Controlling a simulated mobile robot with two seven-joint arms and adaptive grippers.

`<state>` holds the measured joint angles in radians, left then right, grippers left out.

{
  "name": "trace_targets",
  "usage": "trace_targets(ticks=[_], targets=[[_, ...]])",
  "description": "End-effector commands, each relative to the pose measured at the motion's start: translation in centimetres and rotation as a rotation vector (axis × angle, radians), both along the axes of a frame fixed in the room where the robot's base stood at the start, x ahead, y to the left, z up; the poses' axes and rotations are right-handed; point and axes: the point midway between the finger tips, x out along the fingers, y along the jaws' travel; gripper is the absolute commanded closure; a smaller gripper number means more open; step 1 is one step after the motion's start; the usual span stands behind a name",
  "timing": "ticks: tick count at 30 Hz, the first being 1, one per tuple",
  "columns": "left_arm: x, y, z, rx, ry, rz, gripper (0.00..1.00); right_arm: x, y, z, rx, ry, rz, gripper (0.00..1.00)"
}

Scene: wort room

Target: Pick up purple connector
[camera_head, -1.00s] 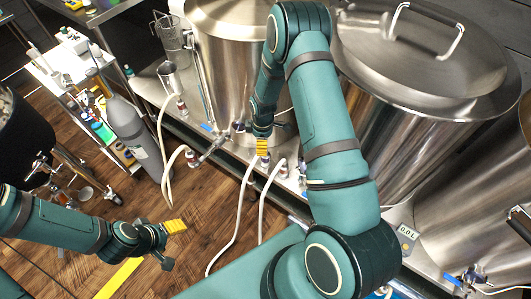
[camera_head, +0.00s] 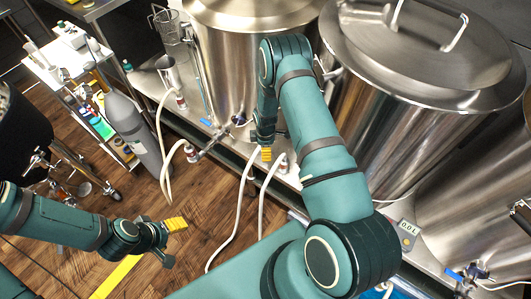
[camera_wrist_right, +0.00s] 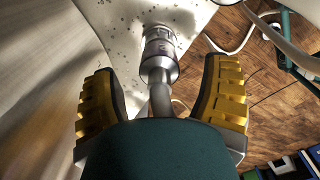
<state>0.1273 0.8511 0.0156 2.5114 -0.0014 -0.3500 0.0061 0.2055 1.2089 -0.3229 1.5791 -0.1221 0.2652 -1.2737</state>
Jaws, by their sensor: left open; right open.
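No connector shows a clearly purple colour. In the head view, hose-end connectors sit along the kettle shelf: one upper left (camera_head: 181,102), one at the middle left (camera_head: 191,153), and one (camera_head: 282,163) just right of my right gripper (camera_head: 266,154). My right gripper is low at the shelf front, beside the front kettle. In the right wrist view its yellow-padded fingers (camera_wrist_right: 160,105) are spread. A grey metal fitting (camera_wrist_right: 160,58) lies ahead, centred between them; I cannot tell if it is a connector. My left gripper (camera_head: 176,225) is open and empty over the wooden floor.
Large steel kettles (camera_head: 415,60) line the shelf (camera_head: 152,92). White hoses (camera_head: 238,215) hang from the shelf to the floor. A grey gas cylinder (camera_head: 133,130) and a white cart (camera_head: 68,62) stand at the left. Floor near my left gripper is mostly clear.

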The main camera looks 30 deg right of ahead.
Motion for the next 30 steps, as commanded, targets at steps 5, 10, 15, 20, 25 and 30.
trace_targets(ticks=[5, 10, 15, 20, 25, 30], targets=[[-0.1, 0.0, -0.5, 0.000, 0.003, -0.002, 0.37, 0.0, -0.1, -2.4, 0.000, 0.000, -0.001, 0.25], [-0.2, 0.0, -0.5, 0.000, 0.004, -0.003, 0.37, 0.0, -0.1, -2.8, 0.000, -0.001, -0.001, 0.25], [-0.2, 0.0, -0.5, 0.000, 0.004, -0.003, 0.37, 0.0, -0.1, -2.7, 0.000, -0.001, -0.001, 0.31], [-0.2, 0.0, -0.5, 0.000, 0.003, -0.002, 0.37, 0.0, -0.1, -2.7, 0.000, -0.001, -0.001, 0.88], [-0.2, 0.0, -0.5, 0.000, 0.003, -0.002, 0.37, 0.0, 0.0, -2.7, 0.000, -0.001, -0.001, 1.00], [-0.1, 0.0, -0.5, 0.000, 0.003, -0.002, 0.37, 0.0, 0.0, -2.7, 0.000, -0.001, -0.001, 1.00]])
